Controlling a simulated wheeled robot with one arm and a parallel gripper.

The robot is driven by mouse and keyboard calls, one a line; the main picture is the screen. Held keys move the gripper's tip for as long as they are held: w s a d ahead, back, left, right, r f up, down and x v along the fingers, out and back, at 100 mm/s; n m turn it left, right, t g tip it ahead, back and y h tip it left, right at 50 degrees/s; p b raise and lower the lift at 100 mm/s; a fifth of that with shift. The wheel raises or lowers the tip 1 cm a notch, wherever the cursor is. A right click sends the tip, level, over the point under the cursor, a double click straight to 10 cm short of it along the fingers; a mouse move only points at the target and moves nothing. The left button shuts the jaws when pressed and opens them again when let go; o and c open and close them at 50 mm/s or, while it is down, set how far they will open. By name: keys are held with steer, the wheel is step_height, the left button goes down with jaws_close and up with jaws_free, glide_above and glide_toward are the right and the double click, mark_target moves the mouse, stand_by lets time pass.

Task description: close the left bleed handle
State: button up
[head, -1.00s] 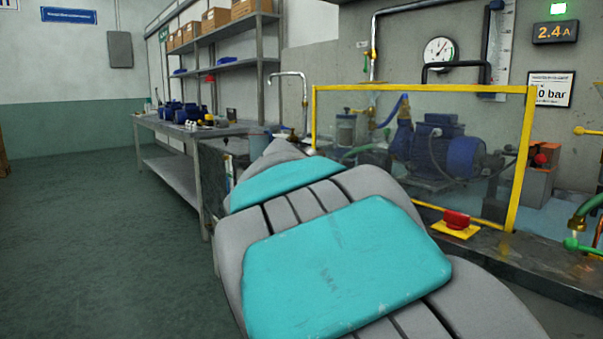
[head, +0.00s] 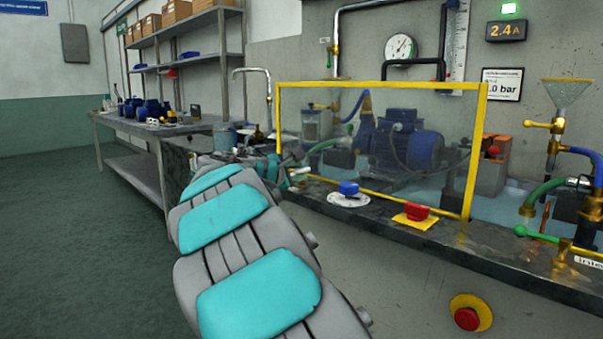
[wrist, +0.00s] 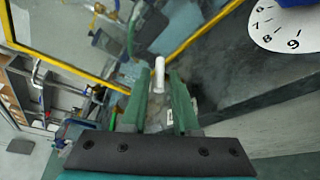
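A white rod-like piece (wrist: 159,72) shows between my gripper's fingertips in the wrist view. It looks narrower than the gap, and I cannot tell whether it is the left bleed handle. My gripper (wrist: 162,80) has its two green fingers apart, with nothing visibly clamped. In the head view, my gripper (head: 294,168) is small and partly hidden by my arm, near the lower left corner of the yellow-framed guard (head: 280,120). A green-tipped handle (head: 533,235) and a yellow valve (head: 540,124) are at the right, far from my gripper.
A blue knob on a white dial (head: 348,198) and a red button on a yellow plate (head: 416,213) sit on the bench edge. The pump (head: 405,145) stands behind the guard. A workbench (head: 130,125) is at the left. The floor at left is clear.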

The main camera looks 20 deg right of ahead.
steer(key=shift+x, duration=1.35)
steer(key=shift+a, duration=0.1)
steer(key=shift+c, duration=0.3)
jaws_close()
